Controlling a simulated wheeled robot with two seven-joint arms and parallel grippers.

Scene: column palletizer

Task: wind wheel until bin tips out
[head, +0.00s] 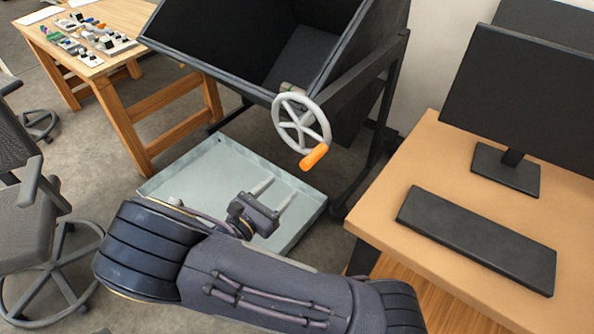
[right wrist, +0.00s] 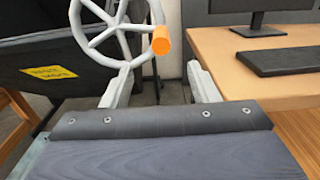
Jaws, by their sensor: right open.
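The grey spoked wheel (head: 301,123) with an orange handle (head: 314,156) is mounted on the side of the black bin (head: 345,70). The bin is tilted, its open mouth facing up and toward the left. The orange handle sits at the wheel's lower right and also shows in the right wrist view (right wrist: 161,40). My right gripper (head: 275,194) is open and empty, below and to the left of the handle and apart from it. In the right wrist view the wheel (right wrist: 110,28) is beyond the fingertips. My left gripper is not in view.
A shallow grey tray (head: 165,185) lies on the floor under the bin. A desk (head: 385,205) with a monitor (head: 520,95) and keyboard (head: 475,238) stands at right. A wooden workbench (head: 115,100) with small parts and an office chair (head: 30,185) are at left.

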